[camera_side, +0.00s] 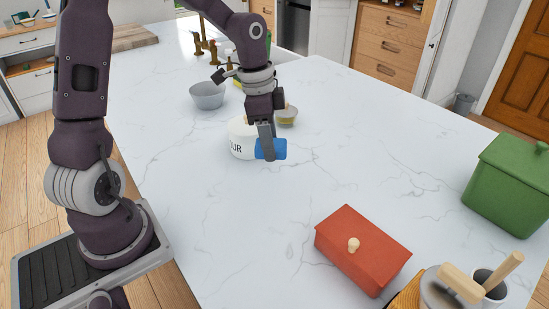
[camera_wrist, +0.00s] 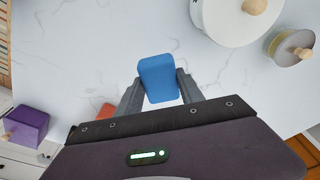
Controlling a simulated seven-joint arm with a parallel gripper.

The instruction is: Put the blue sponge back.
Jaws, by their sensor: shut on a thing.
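The blue sponge (camera_side: 271,149) is held between the fingers of my gripper (camera_side: 266,145) in the side view, in front of the white canister marked with letters ending "UR". In the wrist view the blue sponge (camera_wrist: 158,77) sits between the two grey fingertips of my gripper (camera_wrist: 158,92), with the marble counter below it. My gripper is shut on it. I cannot tell exactly how high the sponge is above the counter.
The white canister (camera_side: 240,145) is close behind the sponge, with a small lidded jar (camera_side: 287,116) beside it. A grey bowl (camera_side: 207,96) stands farther back. A red lidded box (camera_side: 362,249) and a green lidded box (camera_side: 510,180) are toward the right. The counter's middle is clear.

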